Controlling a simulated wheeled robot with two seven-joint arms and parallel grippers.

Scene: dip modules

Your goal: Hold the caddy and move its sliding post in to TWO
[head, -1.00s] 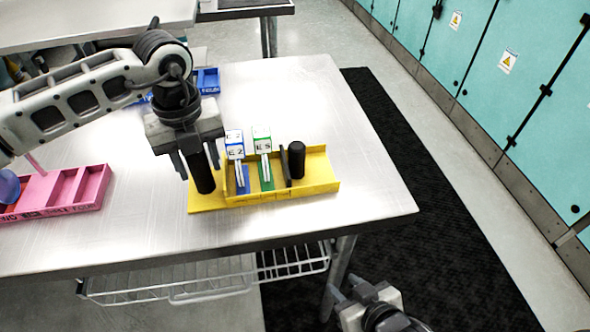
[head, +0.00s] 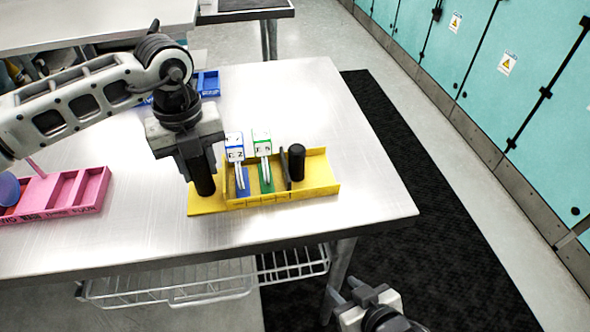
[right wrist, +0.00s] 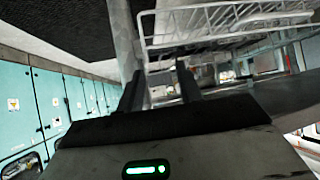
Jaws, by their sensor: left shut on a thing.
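The yellow caddy (head: 318,179) lies on the metal table. A black upright post (head: 203,180) stands at its left end, and my left gripper (head: 199,168) is shut on that post from above. A second black post (head: 297,161) stands in the right part of the caddy, beside a thin dark upright plate (head: 285,168). Two white-topped tagged modules, one blue (head: 235,150) and one green (head: 263,146), stand in slots between the posts. My right gripper (head: 346,292) is open and empty, below and in front of the table edge; its parted fingers show in the right wrist view (right wrist: 160,88).
A pink tray (head: 88,186) lies at the left of the table, and a blue tray (head: 207,83) is behind my left arm. A wire basket (head: 210,285) hangs under the table. The table right of the caddy is clear.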

